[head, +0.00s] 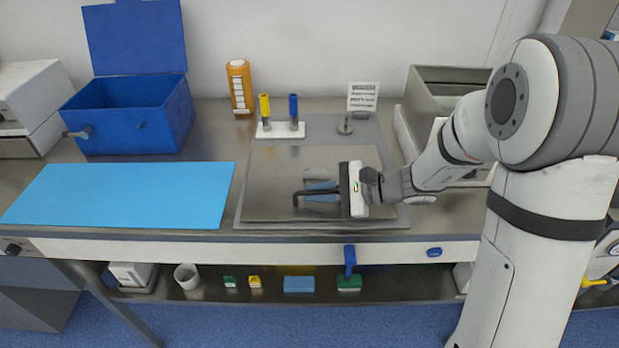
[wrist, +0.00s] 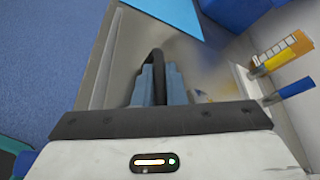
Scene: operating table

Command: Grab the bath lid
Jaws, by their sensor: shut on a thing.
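The bath lid (head: 268,172) is a flat, shiny grey metal plate lying in the middle of the table, and it also shows in the wrist view (wrist: 208,62). It has a dark handle (wrist: 156,62) standing up from its surface. My gripper (head: 318,192) is low over the lid, reaching in from the right. Its blue-grey fingers (wrist: 160,85) are shut on the handle, one on each side. The lid looks flat and level with the table; whether its edge is raised cannot be told. The wrist hides part of the lid's right side.
A light blue mat (head: 125,195) lies left of the lid, with an open blue box (head: 130,115) behind it. An orange bottle (head: 240,87), yellow and blue-handled tools in a stand (head: 279,130) and a small sign (head: 362,97) stand behind. A metal container (head: 440,85) is at the back right.

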